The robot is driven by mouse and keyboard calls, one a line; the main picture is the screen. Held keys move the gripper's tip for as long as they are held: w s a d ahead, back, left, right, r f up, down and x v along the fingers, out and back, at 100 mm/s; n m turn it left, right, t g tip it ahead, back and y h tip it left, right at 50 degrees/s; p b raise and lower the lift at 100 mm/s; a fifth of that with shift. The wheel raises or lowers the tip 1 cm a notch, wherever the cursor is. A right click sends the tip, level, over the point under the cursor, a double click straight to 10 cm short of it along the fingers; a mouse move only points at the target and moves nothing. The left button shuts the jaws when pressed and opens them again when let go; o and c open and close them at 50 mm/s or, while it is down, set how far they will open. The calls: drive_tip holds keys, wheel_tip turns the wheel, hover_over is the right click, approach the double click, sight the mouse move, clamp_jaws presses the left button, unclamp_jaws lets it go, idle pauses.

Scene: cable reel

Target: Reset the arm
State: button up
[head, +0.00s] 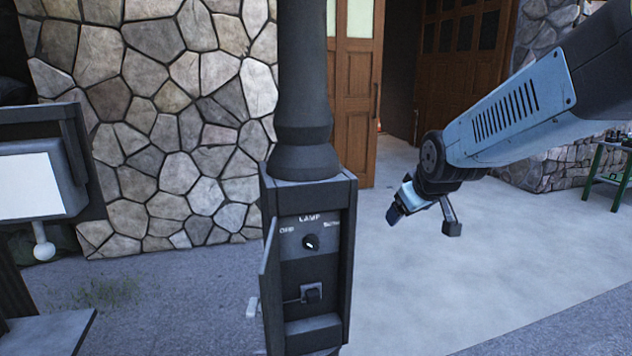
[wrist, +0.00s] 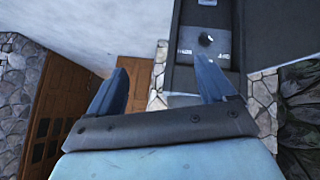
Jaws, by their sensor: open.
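My gripper (head: 398,211) hangs at the end of my arm, to the right of the lamp post box in the head view. It is apart from the box. In the wrist view my gripper (wrist: 166,92) shows two blue fingers spread apart with nothing between them. The lamp box (head: 318,265) stands upright with its small door (head: 269,290) swung open to the left. A dark round knob (head: 311,242) sits under the word LAMP, and a dark plug-like piece (head: 312,293) is below it. The knob also shows in the wrist view (wrist: 206,39), beyond the right finger.
The lamp post (head: 303,80) rises from the box. A stone wall (head: 165,120) is behind it. A grey cabinet (head: 40,185) stands at the left. Wooden doors (head: 355,110) stand behind, and a green table (head: 607,170) is far right. The pavement around my gripper is clear.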

drive_tip(key=s+d+r+m+g, duration=0.1)
drive_tip(key=s+m, duration=0.1)
drive_tip(key=s, duration=0.7)
drive_tip(key=s+d+r+m+g, duration=0.1)
drive_tip(key=s+d+r+m, duration=0.1)
drive_tip(key=s, duration=0.8)
drive_tip(key=shift+s+d+r+m+g+h, duration=0.15)
drive_tip(key=shift+s+r+m+g+h, duration=0.15)
drive_tip(key=shift+m, duration=0.3)
drive_tip(key=shift+c, duration=0.2)
